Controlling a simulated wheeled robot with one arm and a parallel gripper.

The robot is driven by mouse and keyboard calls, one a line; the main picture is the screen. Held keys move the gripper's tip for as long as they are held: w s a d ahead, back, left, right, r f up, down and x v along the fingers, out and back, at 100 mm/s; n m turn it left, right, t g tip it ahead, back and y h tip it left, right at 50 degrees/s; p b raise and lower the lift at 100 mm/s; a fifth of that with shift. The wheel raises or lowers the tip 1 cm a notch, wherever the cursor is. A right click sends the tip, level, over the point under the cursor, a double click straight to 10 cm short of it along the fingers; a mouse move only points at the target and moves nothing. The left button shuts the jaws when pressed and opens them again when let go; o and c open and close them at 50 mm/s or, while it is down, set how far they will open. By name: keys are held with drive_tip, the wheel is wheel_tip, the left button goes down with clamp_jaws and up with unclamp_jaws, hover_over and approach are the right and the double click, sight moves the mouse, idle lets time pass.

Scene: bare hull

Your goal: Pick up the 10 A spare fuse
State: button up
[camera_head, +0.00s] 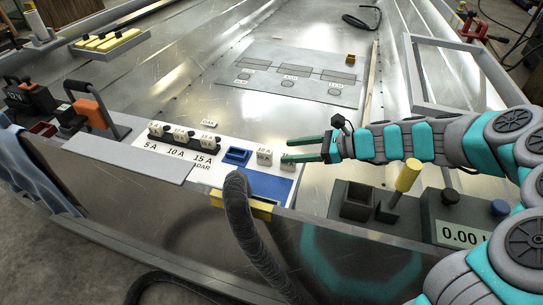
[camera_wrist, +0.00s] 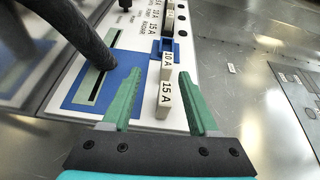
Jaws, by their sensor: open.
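The 10 A spare fuse (camera_wrist: 167,66) is a small white block standing on the white panel, just beyond my fingertips in the wrist view. It also shows in the head view (camera_head: 264,157), left of my gripper. A second white block, marked 15 A (camera_wrist: 165,97), appears between my fingers in the wrist view. In the head view my green fingers partly cover this block. My gripper (camera_wrist: 161,74) is open and empty; its fingers (camera_head: 288,150) point left over the panel's right end in the head view. I cannot tell the exact height gap.
A blue socket (camera_head: 237,156) sits left of the 10 A block. A row of labelled fuses (camera_head: 182,138) stands further left. A thick dark hose (camera_head: 241,220) rises at the front by the blue slotted plate (camera_wrist: 76,98). Bare metal floor lies behind.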

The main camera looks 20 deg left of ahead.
sight(269, 152)
drive_tip(key=shift+w+a+f+m, duration=0.3)
drive_tip(key=shift+w+f+m, duration=0.1)
drive_tip(key=shift+f, duration=0.15)
drive_tip(key=shift+w+x, duration=0.15)
drive_tip(key=shift+x, duration=1.7)
drive_tip(key=shift+w+x, duration=0.15)
drive_tip(key=shift+x, duration=1.7)
drive_tip(key=shift+c, duration=0.2)
clamp_jaws()
